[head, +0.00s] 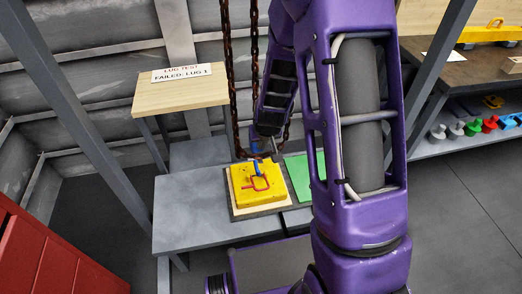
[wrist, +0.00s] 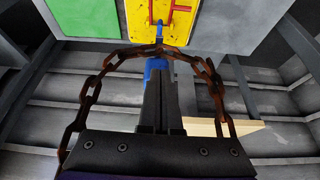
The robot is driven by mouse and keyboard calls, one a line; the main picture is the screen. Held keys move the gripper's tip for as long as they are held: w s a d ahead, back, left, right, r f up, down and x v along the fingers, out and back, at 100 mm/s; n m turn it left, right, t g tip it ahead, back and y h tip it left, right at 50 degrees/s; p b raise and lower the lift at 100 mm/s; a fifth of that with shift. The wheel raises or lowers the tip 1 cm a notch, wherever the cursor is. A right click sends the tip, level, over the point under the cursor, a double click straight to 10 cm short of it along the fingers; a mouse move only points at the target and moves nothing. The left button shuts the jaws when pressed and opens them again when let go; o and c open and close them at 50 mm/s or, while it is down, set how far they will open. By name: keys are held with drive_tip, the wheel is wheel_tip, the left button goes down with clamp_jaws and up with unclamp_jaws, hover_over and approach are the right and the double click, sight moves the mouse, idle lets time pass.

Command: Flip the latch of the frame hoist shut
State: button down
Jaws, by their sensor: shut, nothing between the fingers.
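The yellow block (head: 240,176) sits on a pale board on the grey bench and carries a red bent bar (head: 262,183). A small blue part (head: 257,167) is at its back edge; I cannot tell for certain whether it is the latch. The rusty hoist chains (head: 232,80) hang down behind the block. My gripper (head: 265,148) is just behind the block, its fingertips partly hidden. In the wrist view my gripper (wrist: 158,85) is shut and empty, pointing at the blue part (wrist: 154,66) near the yellow block (wrist: 140,20). A chain (wrist: 212,80) loops around the fingers in that view; contact is unclear.
A green panel (head: 298,175) lies right of the block, partly behind my arm. A wooden stand (head: 180,92) bears a sign reading "LUG TEST FAILED: LUG 1". A red cabinet (head: 50,255) is at lower left. The bench's left part (head: 185,205) is clear.

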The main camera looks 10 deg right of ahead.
sight(258, 157)
drive_tip(key=b+x, duration=0.1)
drive_tip(key=x, duration=0.9)
drive_tip(key=shift+b, duration=0.4)
drive_tip(key=shift+a, duration=0.15)
drive_tip(key=shift+s, duration=0.1)
